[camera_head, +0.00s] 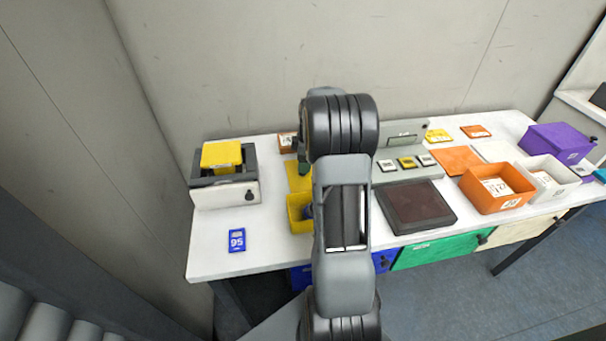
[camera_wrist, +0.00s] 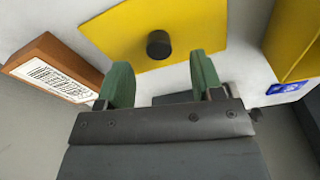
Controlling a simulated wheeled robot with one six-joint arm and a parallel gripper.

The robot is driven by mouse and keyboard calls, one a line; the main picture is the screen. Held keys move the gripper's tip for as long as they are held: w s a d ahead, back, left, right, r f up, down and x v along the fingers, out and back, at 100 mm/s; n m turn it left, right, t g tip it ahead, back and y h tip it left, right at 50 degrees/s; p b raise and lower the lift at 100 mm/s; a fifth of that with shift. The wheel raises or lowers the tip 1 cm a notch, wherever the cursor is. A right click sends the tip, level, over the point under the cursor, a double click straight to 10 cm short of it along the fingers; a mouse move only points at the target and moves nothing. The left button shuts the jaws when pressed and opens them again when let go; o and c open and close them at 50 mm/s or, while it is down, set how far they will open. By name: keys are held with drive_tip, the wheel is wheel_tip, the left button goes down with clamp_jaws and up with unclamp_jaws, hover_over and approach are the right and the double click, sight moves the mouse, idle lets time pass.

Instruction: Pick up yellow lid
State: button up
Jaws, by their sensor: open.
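The yellow lid (camera_wrist: 125,30) is a flat plate with a round black knob (camera_wrist: 159,44) in its middle. In the head view, the lid (camera_head: 297,174) lies on the white table behind an open yellow box, partly hidden by my arm. My gripper (camera_wrist: 161,72) is open, with its two green fingers apart and nothing between them. In the wrist view, the knob lies just beyond the fingertips, roughly centred between them. I cannot tell the height of the fingers above the lid.
An orange-brown block with a printed label (camera_wrist: 50,70) lies close beside the lid. The yellow box (camera_head: 297,213) stands in front of it. A device with a yellow block (camera_head: 221,154) and a blue 95 tag (camera_head: 237,240) are at left. An orange box (camera_head: 497,201) is at right.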

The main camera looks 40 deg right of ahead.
drive_tip(key=shift+w+a+f, duration=0.1)
drive_tip(key=shift+f, duration=0.8)
drive_tip(key=shift+w+a+f, duration=0.1)
drive_tip(key=shift+f, duration=0.8)
drive_tip(key=c, duration=1)
drive_tip(key=shift+r, duration=0.1)
drive_tip(key=shift+r, duration=0.55)
drive_tip(key=s+a+r, duration=0.2)
drive_tip(key=s+r, duration=0.2)
drive_tip(key=s+a+r, duration=0.3)
drive_tip(key=s+r, duration=0.1)
drive_tip(key=s+a+r, duration=0.2)
drive_tip(key=s+r, duration=0.1)
drive_tip(key=s, duration=0.1)
drive_tip(key=shift+a+r+b, duration=0.25)
drive_tip(key=shift+r+b, duration=0.15)
